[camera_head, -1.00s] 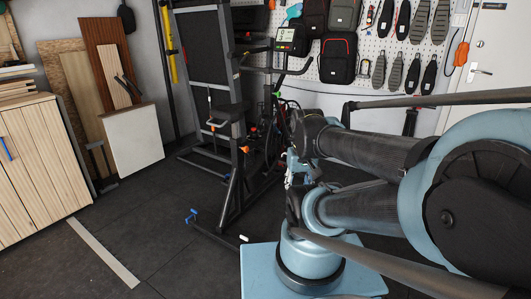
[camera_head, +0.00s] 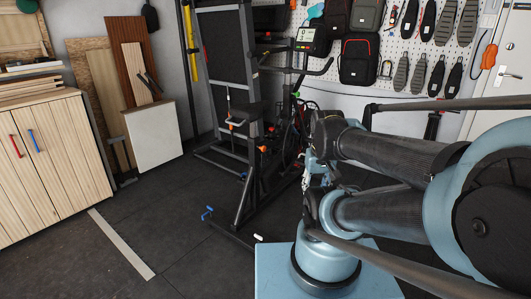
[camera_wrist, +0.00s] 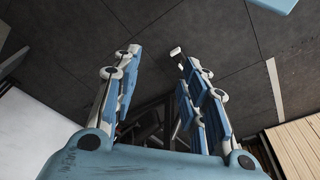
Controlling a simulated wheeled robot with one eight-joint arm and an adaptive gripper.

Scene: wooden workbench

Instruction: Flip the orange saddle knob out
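The exercise machine with its dark saddle (camera_head: 246,114) stands in the middle of the head view. A small orange knob (camera_head: 263,149) shows low beside its frame, below the saddle. Another orange part (camera_head: 231,124) sits on a bar to the left of the saddle. I cannot tell for sure which is the saddle knob. My gripper (camera_wrist: 156,50) is open and empty in the wrist view, its blue and white fingers well apart over the dark floor. In the head view my arm mostly hides it, right of the machine. No orange knob shows between the fingers.
A wooden cabinet (camera_head: 60,165) with red and blue handles stands at the left. Boards lean on the wall beside a white panel (camera_head: 153,135). A pegboard wall with bags (camera_head: 360,60) is behind. The dark floor (camera_head: 170,225) in front is mostly clear.

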